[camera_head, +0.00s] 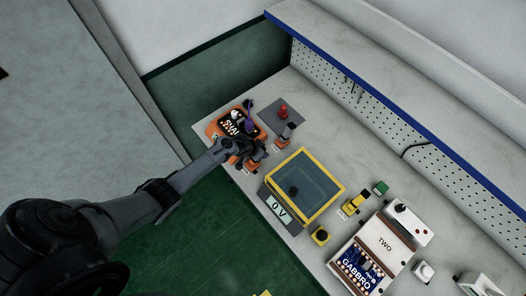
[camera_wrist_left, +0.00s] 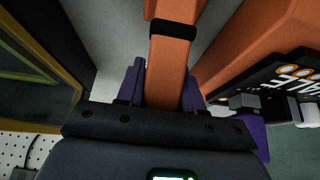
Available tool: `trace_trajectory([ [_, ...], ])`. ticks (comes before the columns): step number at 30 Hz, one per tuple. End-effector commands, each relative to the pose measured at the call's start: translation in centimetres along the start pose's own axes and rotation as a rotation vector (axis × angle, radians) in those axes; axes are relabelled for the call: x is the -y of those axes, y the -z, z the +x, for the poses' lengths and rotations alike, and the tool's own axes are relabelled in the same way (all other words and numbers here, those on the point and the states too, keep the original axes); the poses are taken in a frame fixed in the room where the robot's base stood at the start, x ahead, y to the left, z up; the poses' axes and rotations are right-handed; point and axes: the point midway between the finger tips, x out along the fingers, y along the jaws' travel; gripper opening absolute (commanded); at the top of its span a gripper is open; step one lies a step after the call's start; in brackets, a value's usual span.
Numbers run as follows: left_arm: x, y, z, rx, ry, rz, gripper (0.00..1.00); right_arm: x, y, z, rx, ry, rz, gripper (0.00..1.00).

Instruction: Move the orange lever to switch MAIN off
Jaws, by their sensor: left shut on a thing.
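My left gripper (camera_head: 245,152) reaches in from the left, over the bench beside the orange unit marked SHALE (camera_head: 218,128). In the left wrist view its two purple fingers (camera_wrist_left: 162,88) are shut on an orange bar with a black band, the orange lever (camera_wrist_left: 170,62). The lever's base and its label are hard to make out, because my gripper covers much of that spot in the head view. The orange unit also shows at the right of the left wrist view (camera_wrist_left: 250,40). My right gripper is not in view.
A yellow-framed tank (camera_head: 307,180) with a display reading 0 V (camera_head: 280,210) stands right of my gripper. A red knob (camera_head: 284,111) is on a grey plate behind. A small orange-based switch (camera_head: 284,135) stands close by. A TWO/GABBRO unit (camera_head: 378,248) is farther right.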

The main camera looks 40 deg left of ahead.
Motion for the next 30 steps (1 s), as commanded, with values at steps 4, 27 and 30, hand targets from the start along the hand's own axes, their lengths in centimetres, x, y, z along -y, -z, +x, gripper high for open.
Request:
trace_trajectory([
  [4,0.0,-0.2,0.1,0.004,0.001,-0.002,0.38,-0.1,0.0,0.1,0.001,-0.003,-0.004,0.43],
  [27,0.1,0.0,-3.0,0.000,0.002,0.001,0.57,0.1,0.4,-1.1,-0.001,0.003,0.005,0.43],
  [30,0.0,-0.1,-4.5,0.001,0.001,0.001,0.57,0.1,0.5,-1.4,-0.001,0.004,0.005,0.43],
])
